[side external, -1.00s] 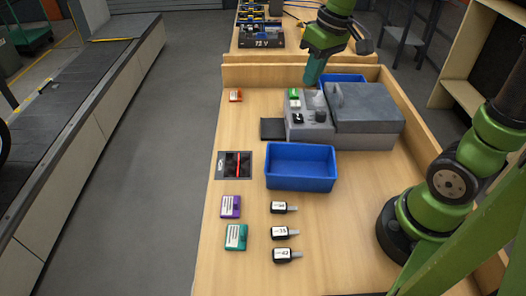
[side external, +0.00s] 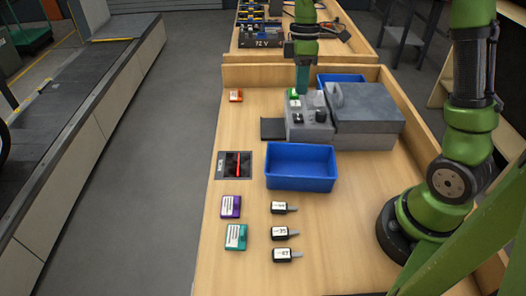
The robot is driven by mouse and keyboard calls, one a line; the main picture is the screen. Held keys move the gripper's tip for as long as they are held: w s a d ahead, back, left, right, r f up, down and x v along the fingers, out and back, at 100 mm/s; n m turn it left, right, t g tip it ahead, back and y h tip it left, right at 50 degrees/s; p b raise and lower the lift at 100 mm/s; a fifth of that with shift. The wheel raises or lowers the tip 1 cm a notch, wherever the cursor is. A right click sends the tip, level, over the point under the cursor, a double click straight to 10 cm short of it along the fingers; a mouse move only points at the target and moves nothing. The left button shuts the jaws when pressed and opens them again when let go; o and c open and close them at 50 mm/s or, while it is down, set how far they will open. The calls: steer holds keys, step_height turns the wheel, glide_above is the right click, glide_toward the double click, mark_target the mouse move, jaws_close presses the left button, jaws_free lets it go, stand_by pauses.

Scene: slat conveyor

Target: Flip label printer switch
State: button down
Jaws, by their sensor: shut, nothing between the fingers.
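The label printer (side external: 365,108) is a grey box with a control panel (side external: 309,122) on its left side. The panel carries a green switch (side external: 294,94), a black-and-white switch (side external: 298,118) and a dark knob (side external: 321,116). My gripper (side external: 302,90) points down over the back of the panel, just right of the green switch. Its teal fingers are shut with nothing between them. I cannot tell whether the fingertips touch the panel or the green switch, and the fingers partly hide the panel's back edge.
An open blue bin (side external: 300,167) stands in front of the printer; another blue bin (side external: 341,79) is behind it. Purple (side external: 231,206), teal (side external: 236,237) and orange (side external: 235,96) labelled pieces and several black tagged plugs (side external: 281,233) lie on the table. A dark tray (side external: 234,165) is at left.

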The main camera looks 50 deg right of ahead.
mark_target(299, 121)
steer(key=f, duration=0.5)
steer(key=s+a+f, duration=0.1)
steer(key=f, duration=0.1)
steer(key=shift+f, duration=0.15)
